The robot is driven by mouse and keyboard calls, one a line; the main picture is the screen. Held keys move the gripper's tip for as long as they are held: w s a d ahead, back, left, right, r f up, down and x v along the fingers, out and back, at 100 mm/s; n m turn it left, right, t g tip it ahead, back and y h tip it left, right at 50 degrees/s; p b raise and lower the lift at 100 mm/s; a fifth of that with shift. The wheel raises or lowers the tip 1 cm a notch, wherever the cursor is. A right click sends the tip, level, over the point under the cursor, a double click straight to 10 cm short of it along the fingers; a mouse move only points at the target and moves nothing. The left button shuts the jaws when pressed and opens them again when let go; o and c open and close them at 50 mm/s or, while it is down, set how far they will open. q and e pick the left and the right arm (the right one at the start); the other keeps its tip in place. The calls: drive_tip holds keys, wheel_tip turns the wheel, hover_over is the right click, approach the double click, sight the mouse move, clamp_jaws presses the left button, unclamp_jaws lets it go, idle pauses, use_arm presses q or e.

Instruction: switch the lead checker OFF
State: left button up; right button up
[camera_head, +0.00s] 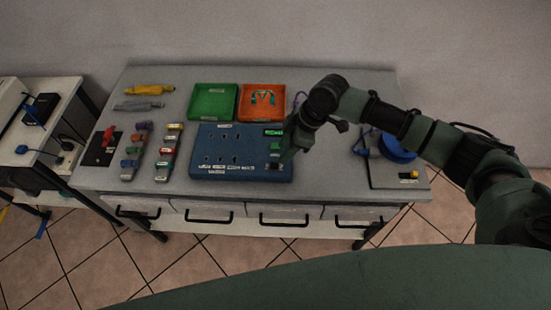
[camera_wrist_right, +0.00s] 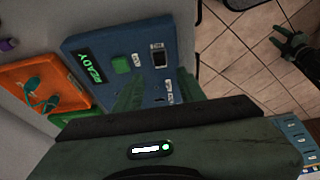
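The lead checker is a blue box (camera_head: 215,158) on the table, with sockets and white labels on its top. The right wrist view shows its lit READY display (camera_wrist_right: 90,67), green button (camera_wrist_right: 121,64) and a dark rocker switch with a pale part (camera_wrist_right: 160,59). My right gripper (camera_head: 283,157) is over the box's right end; in its wrist view its green fingers (camera_wrist_right: 158,88) stand apart with blue panel between them, holding nothing. Whether they touch the box is unclear. A green gripper, apparently my left (camera_wrist_right: 291,46), shows small over the floor in the right wrist view.
A green tray (camera_head: 212,101) and an orange tray (camera_head: 262,101) with a teal cable stand behind the box. Coloured connectors in strips (camera_head: 167,153) lie to its left. A blue cable coil (camera_head: 397,148) lies at right. Drawers (camera_head: 207,211) are below the tabletop.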

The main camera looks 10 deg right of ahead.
sight(272, 164)
drive_tip(key=p+x, duration=0.1)
drive_tip(key=x, duration=0.6)
drive_tip(key=shift+r, duration=0.1)
clamp_jaws()
